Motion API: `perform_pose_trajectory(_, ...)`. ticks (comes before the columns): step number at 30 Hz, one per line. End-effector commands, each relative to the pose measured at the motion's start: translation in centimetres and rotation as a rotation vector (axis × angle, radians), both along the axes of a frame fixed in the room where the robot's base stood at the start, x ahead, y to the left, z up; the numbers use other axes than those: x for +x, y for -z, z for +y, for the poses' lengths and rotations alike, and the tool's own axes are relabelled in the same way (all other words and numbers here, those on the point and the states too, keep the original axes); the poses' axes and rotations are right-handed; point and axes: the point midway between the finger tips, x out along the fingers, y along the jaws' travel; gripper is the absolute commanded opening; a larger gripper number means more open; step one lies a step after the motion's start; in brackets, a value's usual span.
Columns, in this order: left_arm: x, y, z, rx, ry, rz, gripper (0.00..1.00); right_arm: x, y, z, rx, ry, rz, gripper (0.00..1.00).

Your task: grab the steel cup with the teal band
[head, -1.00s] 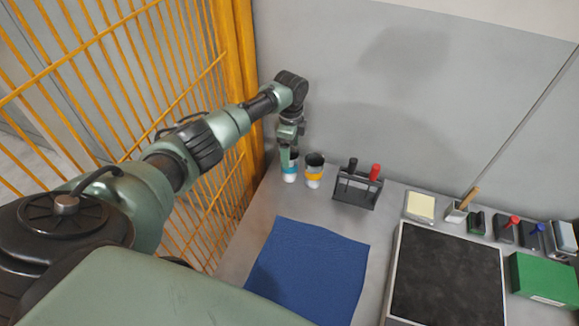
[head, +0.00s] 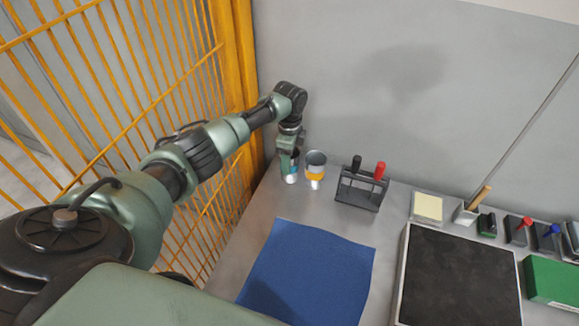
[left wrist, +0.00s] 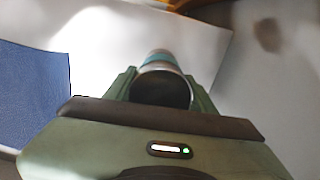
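The steel cup with the teal band (head: 291,179) stands upright at the back left of the grey bench, partly hidden by my left gripper (head: 288,158). In the left wrist view the cup (left wrist: 162,57) shows its dark mouth toward the camera and its teal band beyond. The fingers of my left gripper (left wrist: 163,88) lie along both sides of the cup, with no clear gap. The gripper looks shut on it, and the cup appears to rest on the bench. My right gripper is not in view.
A similar cup with an orange band (head: 315,176) stands close to the right. A dark rack (head: 358,190) with black and red handles is further right. A blue mat (head: 308,272) lies in front. Yellow fence bars (head: 238,90) run along the left, and a grey wall (head: 400,90) stands behind.

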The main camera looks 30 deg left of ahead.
Motion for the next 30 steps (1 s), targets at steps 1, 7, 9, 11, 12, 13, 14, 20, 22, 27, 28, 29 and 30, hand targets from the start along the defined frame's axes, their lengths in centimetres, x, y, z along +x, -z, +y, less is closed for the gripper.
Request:
perform_pose_trajectory(1, 0.0, 0.0, 0.0, 0.0, 0.0, 0.0, 0.17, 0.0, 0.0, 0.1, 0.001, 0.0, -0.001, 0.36)
perform_pose_trajectory(7, 0.0, 0.0, 0.0, 0.0, 0.0, 0.0, 0.15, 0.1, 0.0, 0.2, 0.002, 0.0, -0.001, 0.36)
perform_pose_trajectory(9, 0.0, -0.1, 0.0, 0.0, 0.0, 0.0, 0.15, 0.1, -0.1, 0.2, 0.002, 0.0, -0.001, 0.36)
perform_pose_trajectory(11, 0.0, -0.3, 0.0, 0.0, 0.0, 0.0, 0.15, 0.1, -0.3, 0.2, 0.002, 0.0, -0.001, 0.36)
perform_pose_trajectory(12, 0.0, -0.5, 0.0, 0.0, 0.0, 0.0, 0.15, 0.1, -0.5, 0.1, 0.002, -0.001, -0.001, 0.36)
perform_pose_trajectory(13, 0.0, -0.7, 0.0, 0.0, 0.0, 0.0, 0.15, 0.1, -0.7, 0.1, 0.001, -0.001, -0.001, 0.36)
perform_pose_trajectory(14, 0.0, -1.0, 0.0, 0.0, 0.0, 0.0, 0.15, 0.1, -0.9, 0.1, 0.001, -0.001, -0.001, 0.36)
perform_pose_trajectory(20, 0.0, -3.8, 0.0, -0.001, 0.0, 0.0, 0.15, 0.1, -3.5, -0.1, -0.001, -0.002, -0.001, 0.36)
perform_pose_trajectory(22, 0.0, -5.3, 0.0, -0.001, 0.0, 0.0, 0.15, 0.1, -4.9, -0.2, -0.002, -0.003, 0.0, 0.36)
perform_pose_trajectory(27, 0.0, -9.8, 0.0, 0.0, 0.0, -0.001, 0.15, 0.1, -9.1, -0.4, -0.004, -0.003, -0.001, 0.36)
perform_pose_trajectory(28, 0.0, -10.6, 0.0, -0.001, 0.0, -0.001, 0.15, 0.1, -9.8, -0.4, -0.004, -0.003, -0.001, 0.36)
perform_pose_trajectory(29, 0.0, -11.4, 0.0, -0.001, 0.0, -0.001, 0.15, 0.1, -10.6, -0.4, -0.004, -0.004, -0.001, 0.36)
perform_pose_trajectory(30, 0.0, -12.4, 0.0, -0.001, 0.0, -0.001, 0.15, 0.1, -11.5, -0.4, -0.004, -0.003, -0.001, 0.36)
